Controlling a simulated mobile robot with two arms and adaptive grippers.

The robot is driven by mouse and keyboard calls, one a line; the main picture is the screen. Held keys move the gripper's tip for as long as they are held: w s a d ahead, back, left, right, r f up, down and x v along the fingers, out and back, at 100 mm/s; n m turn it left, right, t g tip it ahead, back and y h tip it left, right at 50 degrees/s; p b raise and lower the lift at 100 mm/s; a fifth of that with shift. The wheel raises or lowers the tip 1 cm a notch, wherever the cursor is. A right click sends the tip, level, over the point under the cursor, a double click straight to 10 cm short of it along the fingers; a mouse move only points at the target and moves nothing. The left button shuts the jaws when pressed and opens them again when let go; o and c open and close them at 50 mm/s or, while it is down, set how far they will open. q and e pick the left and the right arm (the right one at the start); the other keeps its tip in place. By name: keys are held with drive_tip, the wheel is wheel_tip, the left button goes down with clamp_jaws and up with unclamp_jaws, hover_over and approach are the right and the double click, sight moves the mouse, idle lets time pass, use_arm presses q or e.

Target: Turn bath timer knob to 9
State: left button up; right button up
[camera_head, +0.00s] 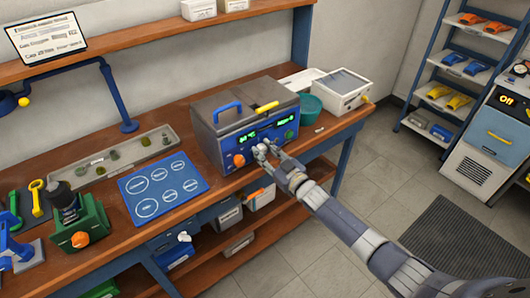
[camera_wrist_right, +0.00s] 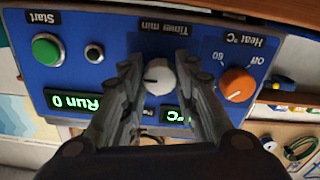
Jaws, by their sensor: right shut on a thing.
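The bath (camera_head: 245,112) is a grey box with a blue front panel, a blue lid handle and a yellow one, standing on the wooden bench. Its timer knob (camera_wrist_right: 159,75), pale grey, sits under the upside-down label "Timer min" in the wrist view. My right gripper (camera_head: 264,151) is shut on this knob, one finger on each side. A green display (camera_wrist_right: 77,102) reads "Run 0". My left gripper is not in view.
An orange heat knob (camera_wrist_right: 237,84) and a green start button (camera_wrist_right: 47,49) flank the timer knob. A teal bowl (camera_head: 308,104) and a white device (camera_head: 341,91) stand right of the bath. A blue mat (camera_head: 163,190) lies to its left.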

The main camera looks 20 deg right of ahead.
drive_tip(key=shift+f, duration=0.15)
drive_tip(key=o, duration=1.1)
drive_tip(key=shift+s, duration=0.1)
drive_tip(key=v, duration=1.2)
